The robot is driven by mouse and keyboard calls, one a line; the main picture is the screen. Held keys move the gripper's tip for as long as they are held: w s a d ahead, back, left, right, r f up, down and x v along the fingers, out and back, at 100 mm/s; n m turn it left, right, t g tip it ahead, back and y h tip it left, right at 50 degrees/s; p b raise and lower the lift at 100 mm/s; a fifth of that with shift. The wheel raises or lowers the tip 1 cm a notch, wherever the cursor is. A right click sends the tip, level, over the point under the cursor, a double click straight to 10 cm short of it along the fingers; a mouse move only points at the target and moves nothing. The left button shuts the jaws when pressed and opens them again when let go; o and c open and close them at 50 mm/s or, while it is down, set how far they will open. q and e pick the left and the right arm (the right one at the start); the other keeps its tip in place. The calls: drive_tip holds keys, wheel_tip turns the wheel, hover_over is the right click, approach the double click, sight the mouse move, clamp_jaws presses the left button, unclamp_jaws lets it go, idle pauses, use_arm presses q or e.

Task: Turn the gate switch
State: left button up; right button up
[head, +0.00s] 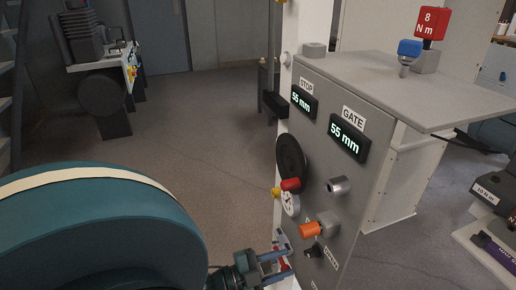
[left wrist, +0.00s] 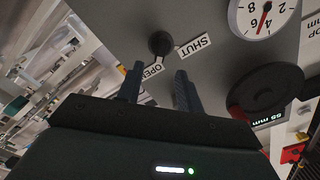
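The gate switch is a small black knob (head: 314,252) low on the grey panel (head: 352,215), between an OPEN label (left wrist: 152,70) and a SHUT label (left wrist: 194,45). The knob also shows in the left wrist view (left wrist: 161,43), just beyond the fingertips. My left gripper (head: 288,264) is open and empty, left of the knob in the head view. In the left wrist view its two fingers (left wrist: 158,80) stand apart, with the knob roughly in line with the gap and not between them. My right gripper is out of view.
Above the knob are an orange-tipped lever (head: 311,230), a metal cylinder (head: 338,186), a dial gauge (head: 290,204) and a black handwheel (head: 291,157). The STOP display (head: 303,102) and GATE display (head: 347,140) both read 55 mm. A shelf (head: 400,85) juts out to the right.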

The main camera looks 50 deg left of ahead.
use_arm(q)
drive_tip(key=v, duration=0.6)
idle(0.5)
